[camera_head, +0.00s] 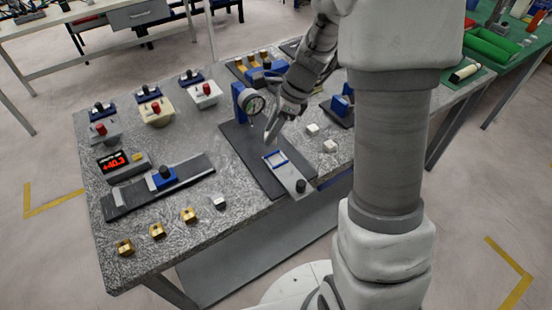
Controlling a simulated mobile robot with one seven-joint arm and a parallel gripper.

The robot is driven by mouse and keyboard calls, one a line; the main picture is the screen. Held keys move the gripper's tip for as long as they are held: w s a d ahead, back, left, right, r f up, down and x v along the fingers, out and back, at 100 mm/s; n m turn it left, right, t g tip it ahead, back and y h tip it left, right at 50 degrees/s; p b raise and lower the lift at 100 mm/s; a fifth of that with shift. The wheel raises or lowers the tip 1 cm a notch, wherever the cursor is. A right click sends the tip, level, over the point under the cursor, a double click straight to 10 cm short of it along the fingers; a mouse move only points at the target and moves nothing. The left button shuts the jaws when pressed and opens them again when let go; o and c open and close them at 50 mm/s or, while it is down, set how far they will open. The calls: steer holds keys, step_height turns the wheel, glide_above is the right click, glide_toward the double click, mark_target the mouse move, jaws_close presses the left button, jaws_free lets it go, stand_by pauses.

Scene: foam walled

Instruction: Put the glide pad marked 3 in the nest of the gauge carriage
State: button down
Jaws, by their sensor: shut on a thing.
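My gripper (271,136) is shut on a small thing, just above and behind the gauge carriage. What it holds is too small and too hidden to make out, and no number can be read. The gauge carriage (291,178) is a light grey slide on a dark base plate, with a black knob at its front end. The dial gauge (255,105) stands on a blue post behind the carriage, left of my gripper.
White blocks (313,130) lie right of the carriage, and another white block (220,202) lies left of it. Several brass blocks (157,231) line the front left edge. A dark rail with a blue slider (163,179) and a red display (113,162) stand left.

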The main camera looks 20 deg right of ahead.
mark_target(274, 157)
steer(key=m+t, duration=0.1)
steer(key=m, duration=0.2)
steer(key=r+m+t+h, duration=0.1)
steer(key=m, duration=0.2)
steer(key=shift+s+d+r+m, duration=0.1)
steer(key=shift+d+r+m, duration=0.1)
steer(key=shift+m, duration=0.1)
steer(key=m, duration=0.1)
steer(key=m+h, duration=0.1)
steer(key=m, duration=0.1)
steer(key=m+t+h, duration=0.1)
steer(key=shift+d+r+m, duration=0.3)
steer(key=shift+d+r, duration=0.1)
step_height(274, 157, down, 10)
steer(key=b, duration=0.6)
steer(key=shift+f, duration=0.1)
steer(key=c, duration=1)
jaws_free()
steer(key=shift+f, duration=0.1)
steer(key=o, duration=0.5)
steer(key=shift+c, duration=0.2)
